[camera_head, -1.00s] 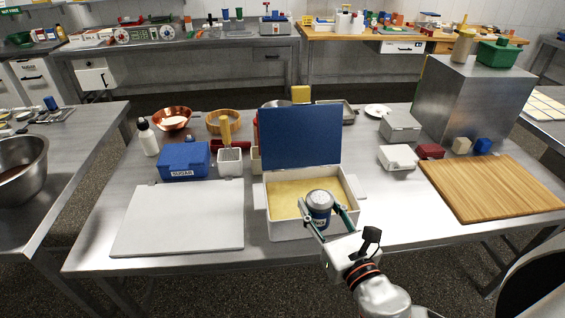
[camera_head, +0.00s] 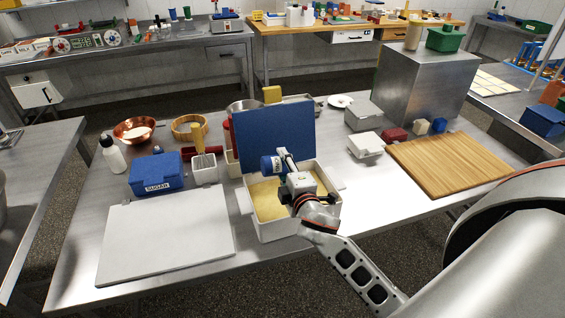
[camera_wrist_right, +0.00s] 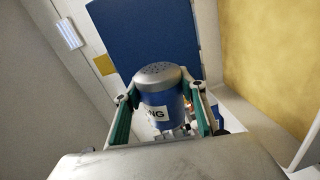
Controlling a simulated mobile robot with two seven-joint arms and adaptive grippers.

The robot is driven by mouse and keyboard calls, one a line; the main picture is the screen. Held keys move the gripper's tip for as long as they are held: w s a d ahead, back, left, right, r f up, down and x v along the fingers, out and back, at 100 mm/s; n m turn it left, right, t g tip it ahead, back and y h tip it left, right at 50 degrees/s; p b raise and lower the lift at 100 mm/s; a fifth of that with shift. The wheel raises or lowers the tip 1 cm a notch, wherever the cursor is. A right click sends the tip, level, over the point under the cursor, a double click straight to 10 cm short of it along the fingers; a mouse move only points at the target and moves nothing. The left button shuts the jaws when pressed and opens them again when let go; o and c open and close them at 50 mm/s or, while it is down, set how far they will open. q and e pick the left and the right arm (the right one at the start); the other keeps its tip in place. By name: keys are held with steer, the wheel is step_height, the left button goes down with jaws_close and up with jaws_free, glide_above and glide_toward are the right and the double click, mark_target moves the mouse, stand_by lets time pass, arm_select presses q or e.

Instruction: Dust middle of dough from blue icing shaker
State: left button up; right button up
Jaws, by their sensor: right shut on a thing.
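The blue icing shaker (camera_head: 269,166) has a silver perforated cap, clear in the right wrist view (camera_wrist_right: 160,74). My right gripper (camera_head: 284,162) is shut on its body, with the green fingers on both sides. The shaker is tipped onto its side above the white box (camera_head: 288,231), in front of its raised blue lid (camera_head: 280,128). The yellow dough (camera_head: 266,206) fills the box floor, and part of it is hidden by my gripper and wrist. It also shows in the right wrist view (camera_wrist_right: 270,55). My left gripper is out of view.
A white board (camera_head: 165,240) lies left of the box, with a blue sugar box (camera_head: 155,175) behind it. A wooden board (camera_head: 450,165) lies to the right. The upright lid stands close behind the shaker. Bare table lies right of the box.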

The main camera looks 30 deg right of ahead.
mark_target(284, 172)
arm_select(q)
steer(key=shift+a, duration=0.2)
arm_select(e)
steer(key=shift+m, duration=0.3)
steer(key=shift+d+r+m+y, duration=0.15)
steer(key=shift+r+m+y, duration=0.2)
steer(key=shift+m, duration=0.75)
steer(key=m, duration=0.3)
steer(key=shift+d+f, duration=0.2)
steer(key=shift+f+y+b, duration=0.25)
steer(key=shift+b, duration=0.05)
steer(key=shift+f, duration=0.3)
steer(key=shift+f+b, duration=1)
steer(key=shift+f, duration=0.5)
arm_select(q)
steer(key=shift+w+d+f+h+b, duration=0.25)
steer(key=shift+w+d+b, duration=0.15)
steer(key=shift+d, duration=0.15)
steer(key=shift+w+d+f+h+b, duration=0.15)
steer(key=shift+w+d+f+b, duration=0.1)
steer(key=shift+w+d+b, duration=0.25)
arm_select(e)
steer(key=shift+f, duration=0.9)
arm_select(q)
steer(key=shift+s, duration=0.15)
